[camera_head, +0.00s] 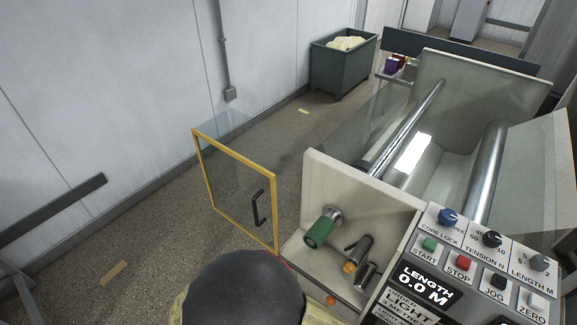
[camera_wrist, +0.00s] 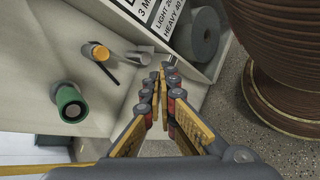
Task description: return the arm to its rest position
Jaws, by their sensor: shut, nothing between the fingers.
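My gripper (camera_wrist: 167,72) shows in the wrist view with its yellow and dark fingers together and nothing between them. It points toward the lower front of the coating machine (camera_wrist: 120,25), beside the green-ended knob (camera_wrist: 70,103) and the orange-ended lever (camera_wrist: 98,52). I cannot tell whether the fingertips touch the machine. In the head view, a dark rounded part of my arm covers the bottom middle, and the fingers are hidden there.
The machine's yellow-framed guard door (camera_head: 276,215) stands open at the left of the green knob (camera_head: 320,228). The control panel (camera_head: 480,265) is at lower right. A grey roll (camera_wrist: 198,38) and a brown ribbed round object (camera_wrist: 285,60) are near my gripper. Floor at left is mostly clear.

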